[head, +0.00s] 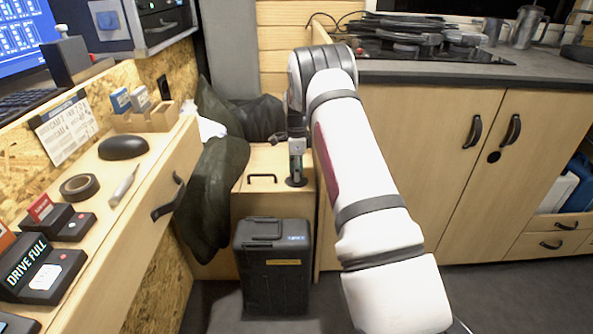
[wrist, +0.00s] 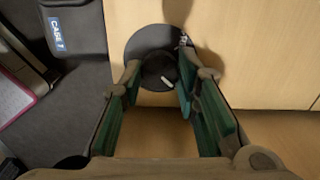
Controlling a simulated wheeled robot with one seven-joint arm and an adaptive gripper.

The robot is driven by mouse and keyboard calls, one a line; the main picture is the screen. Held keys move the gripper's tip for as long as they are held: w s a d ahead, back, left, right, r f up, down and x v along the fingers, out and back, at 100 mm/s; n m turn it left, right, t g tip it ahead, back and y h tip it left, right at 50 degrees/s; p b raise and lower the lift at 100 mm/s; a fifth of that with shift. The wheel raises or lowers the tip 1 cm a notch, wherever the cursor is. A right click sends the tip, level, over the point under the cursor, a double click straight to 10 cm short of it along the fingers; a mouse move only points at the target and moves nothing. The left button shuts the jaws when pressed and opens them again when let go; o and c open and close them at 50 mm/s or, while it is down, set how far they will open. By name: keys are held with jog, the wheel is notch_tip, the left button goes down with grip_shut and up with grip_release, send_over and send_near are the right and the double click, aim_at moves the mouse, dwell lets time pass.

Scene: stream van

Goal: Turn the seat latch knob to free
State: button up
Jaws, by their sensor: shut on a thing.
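The seat latch knob (wrist: 158,72) is a round black knob with a short white mark, on a wider dark disc (wrist: 148,42) in the wrist view. The mark is tilted, and I see no readable label beside it. My gripper (wrist: 161,82) points down with its green-padded fingers on either side of the knob, shut on it. In the head view my gripper (head: 297,160) stands over the dark disc (head: 296,182) at the right of the wooden seat box top (head: 262,160). The knob itself is mostly hidden there by the fingers.
A black case (head: 272,265) stands on the floor before the seat box. A dark padded cloth (head: 215,190) hangs at left, near a desk drawer handle (head: 168,198). A wooden cabinet (head: 425,170) closes off the right. Open floor lies at the lower right.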

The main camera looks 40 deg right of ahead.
jog(key=n+p, duration=0.2)
jog(key=n, duration=0.2)
jog(key=shift+n, duration=0.3)
jog(key=n+p, duration=0.1)
jog(key=n, duration=0.3)
jog(key=n+p, duration=0.1)
jog(key=n, duration=0.3)
jog(key=shift+n, duration=2.3)
jog(key=o, duration=1.2)
jog(key=shift+c, duration=0.2)
